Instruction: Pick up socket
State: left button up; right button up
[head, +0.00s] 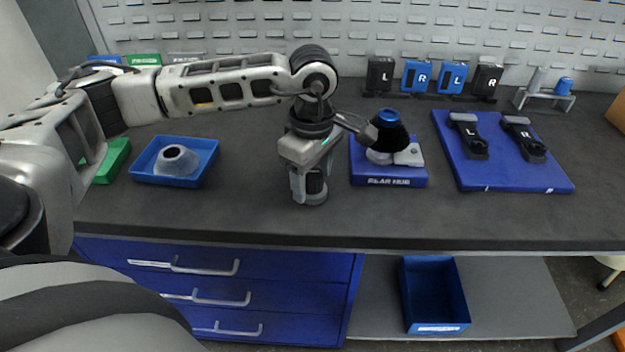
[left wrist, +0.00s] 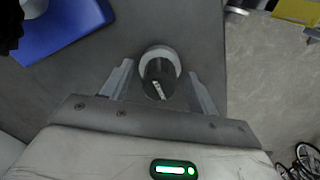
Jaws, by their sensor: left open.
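The socket (head: 315,184) is a dark upright cylinder on a light grey round base, standing on the dark grey bench near its front edge. It also shows in the left wrist view (left wrist: 158,74), in the gap between the two fingers. My left gripper (head: 312,190) points down over the socket, with one finger on each side of it. In the left wrist view my left gripper (left wrist: 159,78) is open, and a gap shows between the socket and each finger. My right gripper is not in view.
A blue rear hub stand (head: 390,181) with a black, blue-topped part is just right of the gripper. A blue tray (head: 205,172) with a grey cone is to the left. A blue board (head: 500,178) with two black tools lies at right. Bench is clear around the socket.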

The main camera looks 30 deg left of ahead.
pick_arm(q)
jog(key=c, duration=1.1)
jog(key=shift+r, duration=0.15)
